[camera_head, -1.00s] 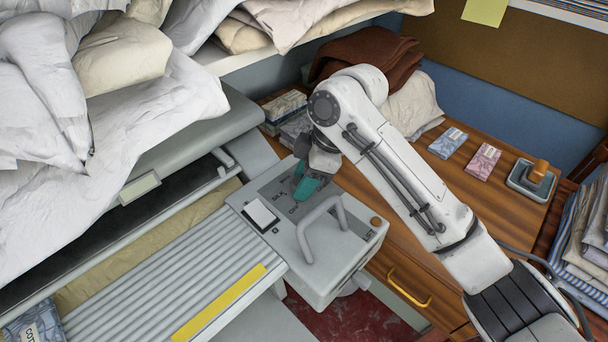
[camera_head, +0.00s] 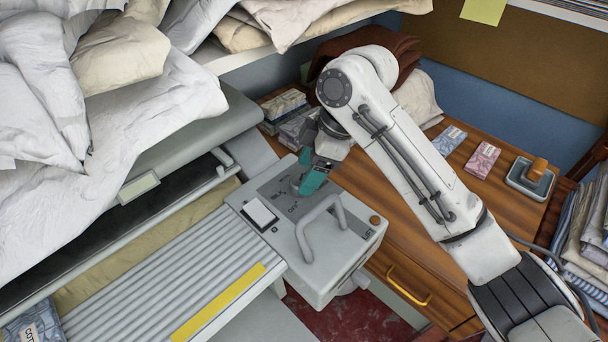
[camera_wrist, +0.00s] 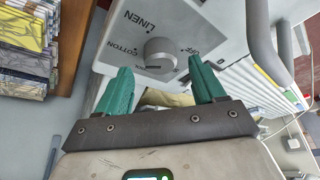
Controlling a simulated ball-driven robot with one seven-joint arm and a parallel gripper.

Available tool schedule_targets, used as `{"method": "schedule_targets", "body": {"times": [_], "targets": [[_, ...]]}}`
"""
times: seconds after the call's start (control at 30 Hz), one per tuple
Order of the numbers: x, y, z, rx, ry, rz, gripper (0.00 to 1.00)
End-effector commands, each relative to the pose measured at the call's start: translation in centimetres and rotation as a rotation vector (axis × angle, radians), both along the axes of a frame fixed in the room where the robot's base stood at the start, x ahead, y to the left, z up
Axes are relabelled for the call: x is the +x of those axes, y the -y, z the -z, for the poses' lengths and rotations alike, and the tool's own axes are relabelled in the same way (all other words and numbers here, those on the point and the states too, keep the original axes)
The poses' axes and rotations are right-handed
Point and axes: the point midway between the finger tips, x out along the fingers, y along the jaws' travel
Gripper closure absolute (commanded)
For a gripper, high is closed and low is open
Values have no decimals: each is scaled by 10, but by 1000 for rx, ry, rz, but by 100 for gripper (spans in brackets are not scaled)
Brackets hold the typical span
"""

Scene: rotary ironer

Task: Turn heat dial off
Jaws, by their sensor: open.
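The heat dial (camera_wrist: 160,55) is a round grey knob on the ironer's light grey control panel (camera_wrist: 205,22). LINEN, COTTON and OFF are printed around it. My gripper (camera_wrist: 162,82) has two green fingers spread apart, one to each side below the dial in the wrist view, with nothing between them. The dial is beyond the fingertips there, and I see no contact.
A grey loop handle (camera_head: 322,222) rises from the control box near my gripper. A white switch (camera_head: 261,213) sits at its left. Stacked packets (camera_head: 285,104) stand behind. The wooden counter (camera_head: 385,195) right of the box is mostly clear.

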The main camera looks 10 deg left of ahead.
Motion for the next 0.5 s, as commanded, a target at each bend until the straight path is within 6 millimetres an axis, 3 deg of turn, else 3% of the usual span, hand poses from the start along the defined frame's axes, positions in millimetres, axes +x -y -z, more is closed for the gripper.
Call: {"method": "schedule_targets", "body": {"times": [0.2,0.5], "targets": [[3,16,-41,1,2,-1,31],[4,29,-71,1,-1,0,31]]}}
